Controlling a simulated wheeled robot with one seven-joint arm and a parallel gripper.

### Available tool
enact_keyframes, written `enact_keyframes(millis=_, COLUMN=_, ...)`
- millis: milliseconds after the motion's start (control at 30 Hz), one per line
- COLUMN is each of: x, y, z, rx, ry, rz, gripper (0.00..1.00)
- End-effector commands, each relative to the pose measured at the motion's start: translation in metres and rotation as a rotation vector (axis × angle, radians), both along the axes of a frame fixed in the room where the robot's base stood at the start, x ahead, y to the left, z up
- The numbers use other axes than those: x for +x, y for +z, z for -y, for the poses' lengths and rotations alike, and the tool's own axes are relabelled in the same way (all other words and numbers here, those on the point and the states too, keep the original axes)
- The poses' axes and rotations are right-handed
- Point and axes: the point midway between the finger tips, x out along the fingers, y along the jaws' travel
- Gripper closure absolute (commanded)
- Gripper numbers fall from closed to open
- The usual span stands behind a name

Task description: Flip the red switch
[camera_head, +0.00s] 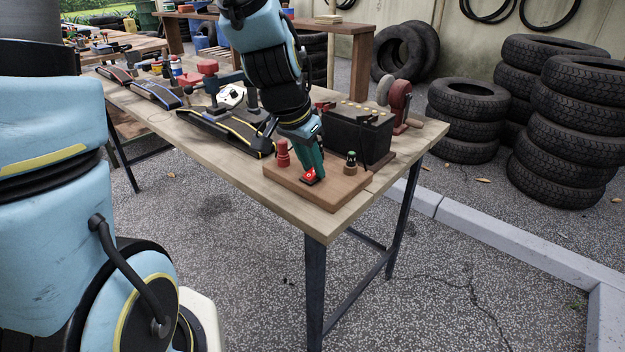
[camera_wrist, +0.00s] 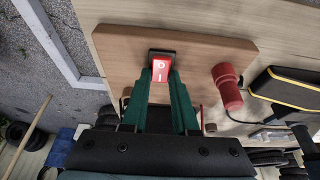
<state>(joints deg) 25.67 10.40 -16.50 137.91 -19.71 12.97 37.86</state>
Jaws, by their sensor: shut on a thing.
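The red switch (camera_head: 309,176) is a rocker in a dark frame near the front corner of a brown wooden board (camera_head: 345,190) on the workbench. In the wrist view the red switch (camera_wrist: 161,68) shows two white marks. My gripper (camera_head: 311,165) points down at it, with its green fingers right at the switch. In the wrist view my gripper (camera_wrist: 161,78) has one fingertip on each side of the red rocker and is shut on it. The lower part of the rocker is partly hidden between the fingers.
A black battery-like box (camera_head: 358,137) is just behind. Stacked tyres (camera_head: 463,120) stand beyond the bench (camera_head: 310,215).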

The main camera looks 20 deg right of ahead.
Motion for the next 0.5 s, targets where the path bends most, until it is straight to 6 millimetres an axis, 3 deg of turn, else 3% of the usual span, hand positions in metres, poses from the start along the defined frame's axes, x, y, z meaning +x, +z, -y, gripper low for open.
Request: enact_keyframes(millis=500, x=0.0008, y=0.0023, z=0.0011, rx=-0.027, ry=-0.002, rz=0.026, gripper=1.0)
